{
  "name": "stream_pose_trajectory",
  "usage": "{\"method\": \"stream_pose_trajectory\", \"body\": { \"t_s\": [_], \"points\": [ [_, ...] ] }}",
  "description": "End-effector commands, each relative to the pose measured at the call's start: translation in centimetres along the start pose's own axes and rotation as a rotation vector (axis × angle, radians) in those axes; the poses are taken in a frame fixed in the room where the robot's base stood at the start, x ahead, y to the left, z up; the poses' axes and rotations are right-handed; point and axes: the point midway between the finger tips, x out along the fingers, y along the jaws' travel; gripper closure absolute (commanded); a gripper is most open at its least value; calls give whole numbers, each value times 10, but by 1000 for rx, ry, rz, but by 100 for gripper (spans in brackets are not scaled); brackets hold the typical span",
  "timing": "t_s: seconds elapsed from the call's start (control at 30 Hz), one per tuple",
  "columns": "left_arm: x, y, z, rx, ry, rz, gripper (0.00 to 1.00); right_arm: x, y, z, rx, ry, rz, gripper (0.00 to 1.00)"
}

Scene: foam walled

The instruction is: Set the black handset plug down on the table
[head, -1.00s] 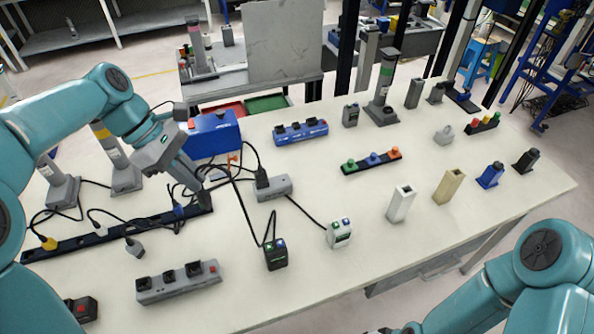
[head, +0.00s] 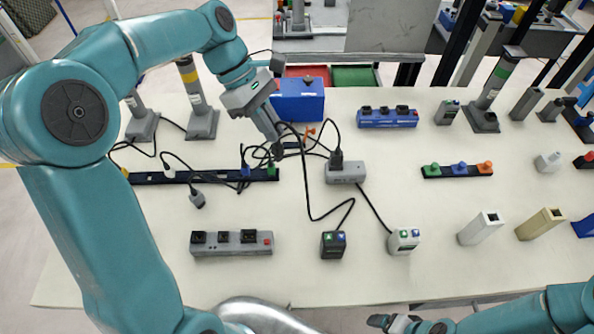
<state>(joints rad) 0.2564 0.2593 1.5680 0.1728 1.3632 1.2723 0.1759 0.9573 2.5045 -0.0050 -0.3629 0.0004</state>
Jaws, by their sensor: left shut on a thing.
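My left gripper (head: 275,146) reaches in over the back of the long black strip (head: 215,176), by its right end. It is shut on a small dark thing at its fingertips, apparently the black handset plug. The plug is mostly hidden by the fingers and black cables. I cannot tell whether it touches the strip or the table (head: 305,275). My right gripper (head: 402,323) shows partly at the bottom edge, far from the plug; its jaws are unclear.
A grey block with a black plug (head: 346,173) stands right of the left gripper, and a blue box (head: 298,101) behind it. A grey socket strip (head: 231,243) and a black two-button box (head: 333,245) lie in front. Loose cables cross the middle. The front table edge is clear.

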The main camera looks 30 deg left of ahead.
Motion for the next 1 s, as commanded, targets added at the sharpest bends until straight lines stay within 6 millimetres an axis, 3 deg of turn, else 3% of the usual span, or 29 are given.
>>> {"method": "stream_pose_trajectory", "body": {
  "t_s": [0.4,0.83,1.0],
  "points": [
    [102,-1,-60,-3,-2,-5,100,1,0,0,0,0,0,18],
    [152,2,-90,-3,-2,-3,100,-2,0,0,0,0,0,18],
    [162,2,-96,-1,0,0,100,-2,-1,0,0,0,0,18]
  ]
}}
